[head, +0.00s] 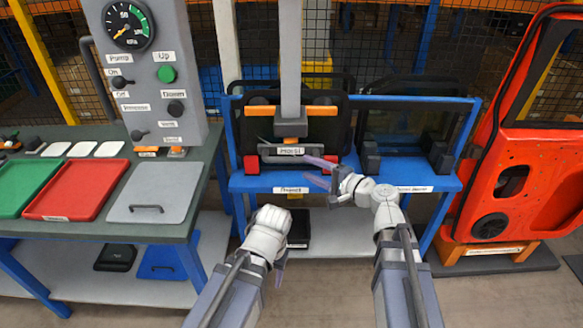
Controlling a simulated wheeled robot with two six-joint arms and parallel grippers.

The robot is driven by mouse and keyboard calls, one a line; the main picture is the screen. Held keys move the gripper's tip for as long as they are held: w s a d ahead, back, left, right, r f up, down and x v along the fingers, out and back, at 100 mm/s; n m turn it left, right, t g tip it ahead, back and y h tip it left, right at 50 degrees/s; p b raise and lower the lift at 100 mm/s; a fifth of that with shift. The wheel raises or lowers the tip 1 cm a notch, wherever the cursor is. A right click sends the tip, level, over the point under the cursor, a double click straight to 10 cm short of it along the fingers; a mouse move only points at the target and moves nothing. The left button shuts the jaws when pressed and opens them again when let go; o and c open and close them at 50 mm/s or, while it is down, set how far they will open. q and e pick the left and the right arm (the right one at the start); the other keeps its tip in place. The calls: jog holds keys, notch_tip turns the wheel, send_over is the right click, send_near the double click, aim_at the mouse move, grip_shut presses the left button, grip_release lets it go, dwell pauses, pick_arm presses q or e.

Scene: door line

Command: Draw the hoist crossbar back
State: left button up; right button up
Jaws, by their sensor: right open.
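The hoist (290,60) is a grey vertical post that comes down in front of a dark window frame on the blue stand. A grey block with an orange bar (262,112) sits at its lower end. Below it is the grey crossbar (270,158) with a label, between two red pads. My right gripper (307,166) is open, its purple fingers pointing left at the crossbar's right part. The upper finger overlaps the bar in the picture; I cannot tell whether they touch. My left gripper (279,278) hangs low in front of the stand, apart from the crossbar, its fingers mostly hidden.
The blue stand (240,183) has a second dark-framed glass pane (400,125) on its right. A control panel (155,70) and a bench with a red tray (78,190) are at left. A red door (535,150) stands at right.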

aim_at(296, 161)
jog(key=shift+b+x, duration=0.55)
jog(key=shift+x, duration=3.35)
jog(key=shift+w+r, duration=0.1)
jog(key=shift+r, duration=0.05)
grip_shut()
